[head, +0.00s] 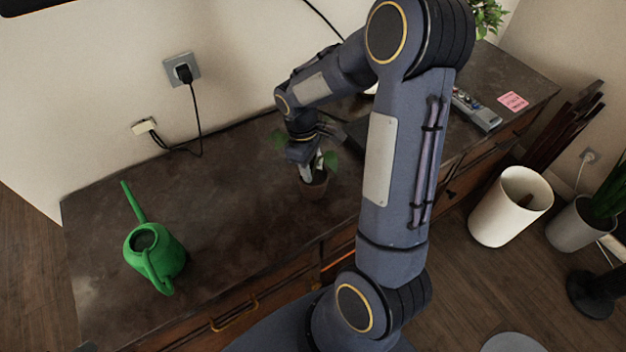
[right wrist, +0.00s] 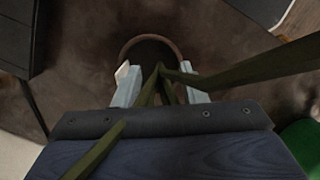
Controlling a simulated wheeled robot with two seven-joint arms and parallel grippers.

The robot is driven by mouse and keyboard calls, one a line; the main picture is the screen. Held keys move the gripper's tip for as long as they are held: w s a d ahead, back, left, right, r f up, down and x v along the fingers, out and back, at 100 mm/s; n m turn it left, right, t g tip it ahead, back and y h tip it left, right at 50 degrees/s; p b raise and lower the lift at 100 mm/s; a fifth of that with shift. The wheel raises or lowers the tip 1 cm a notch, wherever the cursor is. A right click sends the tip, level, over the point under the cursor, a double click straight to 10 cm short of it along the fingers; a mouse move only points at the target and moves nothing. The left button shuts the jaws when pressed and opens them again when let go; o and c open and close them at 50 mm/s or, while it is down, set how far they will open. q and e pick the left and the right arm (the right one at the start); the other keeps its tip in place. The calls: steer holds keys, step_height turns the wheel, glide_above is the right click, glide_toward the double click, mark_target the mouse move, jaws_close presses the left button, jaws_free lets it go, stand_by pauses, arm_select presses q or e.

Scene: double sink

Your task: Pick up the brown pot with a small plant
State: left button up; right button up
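The brown pot with a small plant (head: 314,187) stands on the dark cabinet top, partly hidden by my right arm and gripper. Green leaves (head: 330,161) stick out beside the gripper. My right gripper (head: 311,173) is over the pot, pointing down among the leaves. In the right wrist view the pot's round rim (right wrist: 150,38) lies just past the fingertips. The fingers (right wrist: 160,74) are apart, with green stems (right wrist: 158,90) between and across them. Whether a finger touches the pot cannot be told. My left gripper is not in view.
A green watering can (head: 155,257) stands on the cabinet top (head: 215,215) at the left. A remote (head: 476,110) and pink notes (head: 513,101) lie at the right end. A white bin (head: 510,208) stands on the floor. The wall with a plugged cord (head: 184,73) is behind.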

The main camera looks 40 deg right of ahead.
steer(key=shift+f, duration=0.2)
jaws_close()
steer(key=shift+r, duration=0.1)
stand_by(0.4)
